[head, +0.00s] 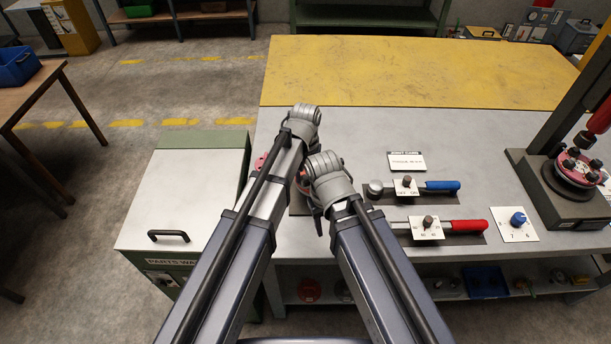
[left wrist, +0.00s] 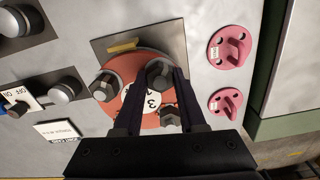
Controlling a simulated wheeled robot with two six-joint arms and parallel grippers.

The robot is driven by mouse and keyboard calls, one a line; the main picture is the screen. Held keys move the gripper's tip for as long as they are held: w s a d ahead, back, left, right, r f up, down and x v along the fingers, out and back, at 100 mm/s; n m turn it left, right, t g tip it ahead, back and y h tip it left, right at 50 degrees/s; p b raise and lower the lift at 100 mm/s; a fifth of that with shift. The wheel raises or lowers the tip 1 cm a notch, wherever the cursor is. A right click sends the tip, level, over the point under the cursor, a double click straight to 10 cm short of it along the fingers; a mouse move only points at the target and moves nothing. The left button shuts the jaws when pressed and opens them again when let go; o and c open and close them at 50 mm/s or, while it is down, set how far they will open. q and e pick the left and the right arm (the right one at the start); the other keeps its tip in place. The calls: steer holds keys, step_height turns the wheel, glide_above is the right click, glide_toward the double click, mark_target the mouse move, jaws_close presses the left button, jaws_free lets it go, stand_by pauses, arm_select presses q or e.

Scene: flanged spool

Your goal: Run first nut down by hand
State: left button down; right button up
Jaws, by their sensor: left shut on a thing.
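In the left wrist view, the orange-red flange of the spool (left wrist: 126,68) lies on a dark grey plate, with a white numbered disc (left wrist: 150,101) in its middle. My left gripper (left wrist: 160,84) reaches over the flange, its two dark fingers shut on a dark nut (left wrist: 158,71) at the rim. Other dark fasteners sit on the flange, one at the left (left wrist: 103,86) and one just below the fingers (left wrist: 169,115). How far the held nut is threaded does not show. In the head view, my arms hide most of the spool; my right gripper's jaws are not clear.
Two pink hooked brackets (left wrist: 229,47) stand beside the spool. Blue-handled (head: 442,187) and red-handled (head: 467,226) wrenches lie to the right on the bench (head: 350,125). A dark stand (head: 570,208) with a red round part is at far right. The yellow back area (head: 420,70) is clear.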

arm_select(q)
steer(key=m, duration=0.4)
steer(key=shift+m, duration=0.3)
steer(key=m, duration=0.3)
steer(key=shift+m, duration=0.3)
steer(key=m, duration=0.4)
steer(key=shift+m, duration=1.8)
steer(key=shift+c, duration=2.4)
jaws_free()
steer(key=shift+r, duration=0.1)
